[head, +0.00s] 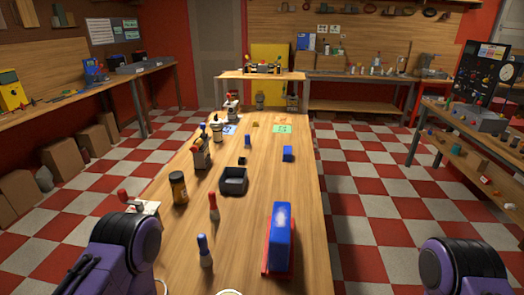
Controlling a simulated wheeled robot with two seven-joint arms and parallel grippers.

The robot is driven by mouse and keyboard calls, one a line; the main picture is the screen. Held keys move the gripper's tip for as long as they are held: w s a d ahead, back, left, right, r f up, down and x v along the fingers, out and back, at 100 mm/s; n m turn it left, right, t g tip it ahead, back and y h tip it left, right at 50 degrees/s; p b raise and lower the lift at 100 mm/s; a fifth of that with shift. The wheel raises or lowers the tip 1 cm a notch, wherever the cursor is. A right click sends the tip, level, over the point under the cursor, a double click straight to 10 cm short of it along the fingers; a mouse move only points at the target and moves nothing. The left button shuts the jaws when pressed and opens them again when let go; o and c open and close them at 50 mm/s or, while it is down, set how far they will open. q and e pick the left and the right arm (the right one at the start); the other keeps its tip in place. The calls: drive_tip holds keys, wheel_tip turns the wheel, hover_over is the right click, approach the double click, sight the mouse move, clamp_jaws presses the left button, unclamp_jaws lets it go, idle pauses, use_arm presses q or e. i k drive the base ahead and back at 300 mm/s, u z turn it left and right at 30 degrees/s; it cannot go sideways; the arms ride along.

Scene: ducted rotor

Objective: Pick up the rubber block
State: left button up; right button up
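I cannot tell for sure which thing is the rubber block. A small black block (242,160) lies on the long wooden table (265,190), just behind a black tray (233,180). A blue block (288,153) lies to its right, near the table's right edge. A large blue thing with a red base (279,238) stands at the near right of the table. My purple arms show at the bottom left and bottom right corners. Neither gripper's fingers are in view.
A brown jar (179,188), a red-topped bottle (213,207) and a blue-topped bottle (205,250) stand on the near left part of the table. A green sheet (282,129) lies farther back. The table's middle right is mostly clear. Side benches stand left and right.

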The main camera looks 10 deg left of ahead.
sight(287, 150)
drive_tip(key=k, duration=0.5)
drive_tip(key=z, duration=2.25)
drive_tip(key=i, duration=2.2)
drive_tip(key=u, duration=1.55)
drive_tip(key=i, duration=3.3)
drive_tip(key=u, duration=0.05)
